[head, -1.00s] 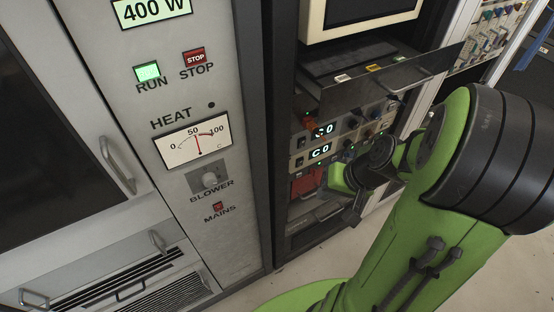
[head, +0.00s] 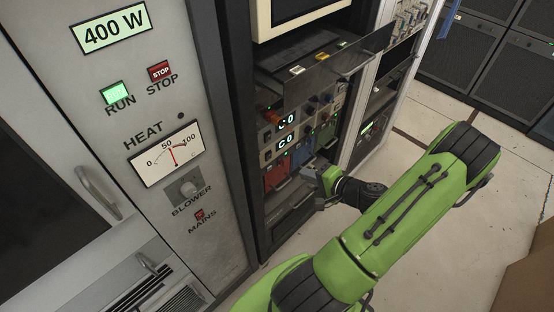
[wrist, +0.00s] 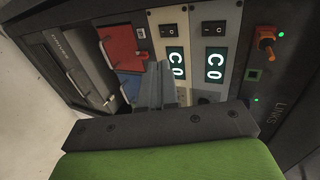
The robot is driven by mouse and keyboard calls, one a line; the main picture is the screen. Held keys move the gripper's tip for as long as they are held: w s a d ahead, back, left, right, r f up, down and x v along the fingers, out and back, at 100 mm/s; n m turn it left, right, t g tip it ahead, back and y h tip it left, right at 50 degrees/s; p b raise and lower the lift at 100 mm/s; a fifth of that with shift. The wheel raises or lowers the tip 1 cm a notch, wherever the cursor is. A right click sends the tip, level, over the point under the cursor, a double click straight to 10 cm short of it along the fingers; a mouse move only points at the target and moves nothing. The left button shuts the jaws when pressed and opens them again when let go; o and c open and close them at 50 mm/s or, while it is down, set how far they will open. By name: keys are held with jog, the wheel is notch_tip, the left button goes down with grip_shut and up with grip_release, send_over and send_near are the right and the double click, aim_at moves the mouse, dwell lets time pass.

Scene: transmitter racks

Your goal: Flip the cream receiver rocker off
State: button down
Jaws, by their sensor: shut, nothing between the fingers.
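Two stacked receivers with lit "C0" displays sit in the open rack. In the wrist view they stand side by side. The cream receiver (wrist: 184,96) is the left one, with a black rocker (wrist: 168,30) beyond its display. A greyer receiver (wrist: 222,94) with its own rocker (wrist: 212,29) is to the right. Which way the rockers are tipped is too small to tell. In the head view the cream receiver (head: 283,142) is the lower one. My gripper (wrist: 160,70) is shut and empty, its fingers over the cream receiver's edge; in the head view it (head: 312,174) is in front of the rack.
An orange handle (wrist: 266,43) stands out by the "LINKS" label. Red (wrist: 122,48) and blue (wrist: 131,86) modules lie below the receivers. A pulled-out drawer (head: 335,69) overhangs them. The 400 W cabinet (head: 150,110) is at left; open floor (head: 480,150) is at right.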

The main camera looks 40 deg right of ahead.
send_near(269, 156)
notch_tip(269, 156, down, 3)
jog(key=w, duration=0.5)
jog(key=shift+w+r, duration=0.15)
jog(key=shift+r, duration=0.1)
jog(key=shift+w, duration=0.25)
jog(key=shift+p, duration=0.3)
jog(key=shift+w+r+p, duration=0.2)
jog(key=shift+r+p, duration=0.05)
jog(key=shift+p, duration=0.3)
jog(key=shift+f, duration=0.25)
jog(key=shift+r+p, duration=0.35)
jog(key=shift+r, duration=0.55)
